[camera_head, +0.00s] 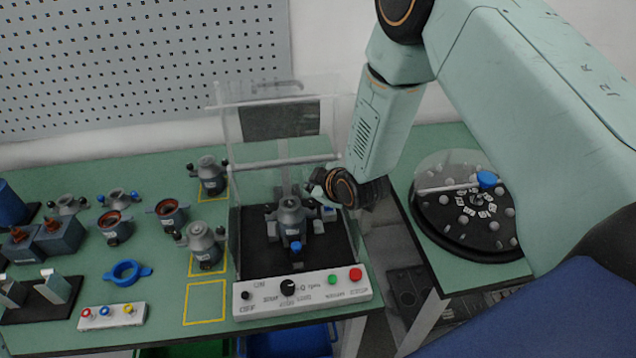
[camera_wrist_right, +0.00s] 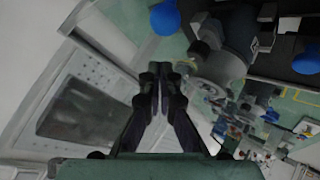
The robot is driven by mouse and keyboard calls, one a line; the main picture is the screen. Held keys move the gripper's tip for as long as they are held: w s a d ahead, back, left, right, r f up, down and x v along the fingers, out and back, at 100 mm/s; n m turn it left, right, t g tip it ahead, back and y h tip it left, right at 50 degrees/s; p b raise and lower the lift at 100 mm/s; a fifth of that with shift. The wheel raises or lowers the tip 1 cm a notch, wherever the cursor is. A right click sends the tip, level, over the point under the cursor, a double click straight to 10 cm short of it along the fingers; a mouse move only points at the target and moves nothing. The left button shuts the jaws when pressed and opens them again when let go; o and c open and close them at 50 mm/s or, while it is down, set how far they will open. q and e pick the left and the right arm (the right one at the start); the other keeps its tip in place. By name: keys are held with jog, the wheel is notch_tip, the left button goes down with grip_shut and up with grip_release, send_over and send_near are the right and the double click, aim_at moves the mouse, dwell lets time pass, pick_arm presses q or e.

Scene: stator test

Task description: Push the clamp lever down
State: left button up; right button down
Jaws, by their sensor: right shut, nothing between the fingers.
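A grey stator unit (camera_head: 290,214) stands on the black base of the test station, inside a clear guard (camera_head: 265,130). A blue knob (camera_head: 296,246) is at its front, and a smaller blue part (camera_head: 328,213) is at its right. Which of them belongs to the clamp lever is unclear. In the right wrist view, one blue ball (camera_wrist_right: 164,18) is above the fingertips and another (camera_wrist_right: 306,58) is at the right. My right gripper (camera_head: 322,187) is by the guard's right side, above and right of the unit. Its fingers (camera_wrist_right: 155,88) are shut and empty. My left gripper is out of view.
A control panel (camera_head: 302,292) with a dial and buttons fronts the station. Several motor parts and a blue ring (camera_head: 128,272) lie on the green table at left. A black turntable (camera_head: 466,215) under a clear cover stands at right. A yellow-outlined square (camera_head: 205,302) is empty.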

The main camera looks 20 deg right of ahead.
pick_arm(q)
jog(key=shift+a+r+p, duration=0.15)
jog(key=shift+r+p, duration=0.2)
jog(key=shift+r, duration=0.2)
pick_arm(e)
jog(key=s+d, duration=0.1)
jog(key=s+d+f, duration=0.1)
jog(key=shift+s, duration=0.3)
jog(key=shift+d, duration=0.2)
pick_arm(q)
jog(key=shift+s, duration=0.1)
pick_arm(e)
jog(key=shift+s+a+f, duration=0.1)
jog(key=shift+s+a, duration=0.1)
